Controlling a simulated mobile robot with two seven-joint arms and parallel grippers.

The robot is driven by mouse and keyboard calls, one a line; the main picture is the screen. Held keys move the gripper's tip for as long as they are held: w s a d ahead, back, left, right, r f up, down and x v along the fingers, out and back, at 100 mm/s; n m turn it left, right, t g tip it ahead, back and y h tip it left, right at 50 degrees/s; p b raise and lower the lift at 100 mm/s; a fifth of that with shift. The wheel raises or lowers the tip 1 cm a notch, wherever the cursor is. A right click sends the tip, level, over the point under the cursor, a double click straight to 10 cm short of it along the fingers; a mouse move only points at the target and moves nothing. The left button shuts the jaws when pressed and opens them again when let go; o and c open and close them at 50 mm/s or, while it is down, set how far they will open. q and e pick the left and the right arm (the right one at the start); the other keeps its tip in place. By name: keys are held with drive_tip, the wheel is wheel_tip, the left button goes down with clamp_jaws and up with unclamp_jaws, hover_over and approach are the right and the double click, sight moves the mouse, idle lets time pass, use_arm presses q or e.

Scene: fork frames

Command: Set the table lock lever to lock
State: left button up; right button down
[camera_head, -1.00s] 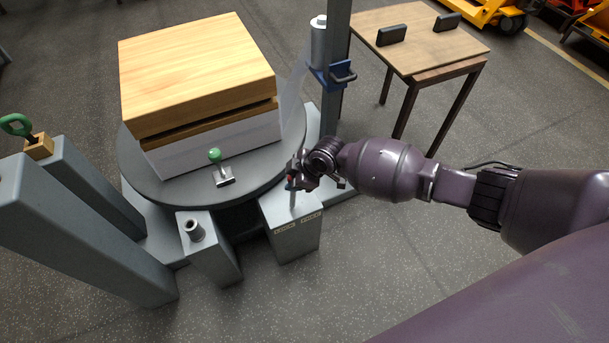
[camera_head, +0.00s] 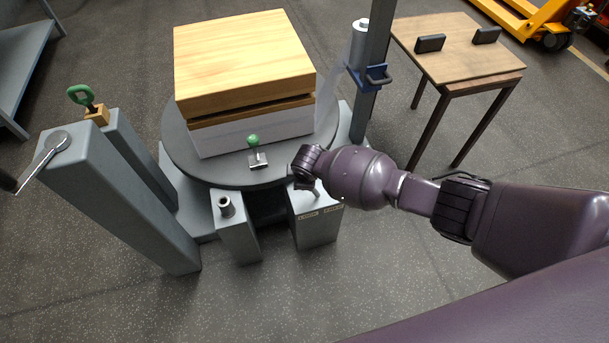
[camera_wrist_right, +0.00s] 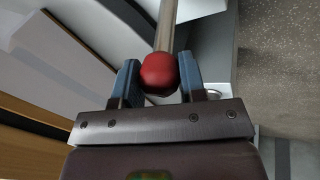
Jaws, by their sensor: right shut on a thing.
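The table lock lever shows in the right wrist view as a red ball knob (camera_wrist_right: 159,73) on a metal rod. My right gripper (camera_wrist_right: 160,82) has its two blue finger pads on either side of the knob and is shut on it. In the head view my right gripper (camera_head: 305,180) is over the grey lever pedestal (camera_head: 317,232), beside the round turntable (camera_head: 195,165). Only a short piece of the lever rod (camera_head: 316,191) shows there; the knob is hidden by my wrist. Two small label plates on the pedestal front are too small to read. My left gripper is not in view.
A short post with a metal socket (camera_head: 226,205) is left of the pedestal. A grey column (camera_head: 373,70) and wooden table (camera_head: 470,50) stand at the right.

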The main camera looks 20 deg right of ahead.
drive_tip(key=shift+a+f, duration=0.1)
drive_tip(key=c, duration=0.7)
unclamp_jaws()
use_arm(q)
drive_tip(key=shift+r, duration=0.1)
use_arm(e)
drive_tip(key=shift+r, duration=0.25)
drive_tip(key=v, duration=0.1)
drive_tip(key=p+v, duration=0.2)
drive_tip(key=v, duration=0.1)
drive_tip(key=shift+w+r, duration=0.1)
drive_tip(key=shift+w, duration=0.15)
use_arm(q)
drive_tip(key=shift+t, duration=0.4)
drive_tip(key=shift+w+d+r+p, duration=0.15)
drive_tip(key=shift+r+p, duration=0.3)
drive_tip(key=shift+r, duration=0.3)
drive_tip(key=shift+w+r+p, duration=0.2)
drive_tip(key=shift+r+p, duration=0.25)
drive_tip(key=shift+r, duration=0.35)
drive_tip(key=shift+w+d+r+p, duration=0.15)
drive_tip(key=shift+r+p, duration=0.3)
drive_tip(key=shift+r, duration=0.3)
use_arm(e)
drive_tip(key=shift+s+v, duration=0.2)
drive_tip(key=shift+v, duration=1.4)
drive_tip(key=shift+s+v, duration=0.15)
drive_tip(key=shift+v, duration=1.5)
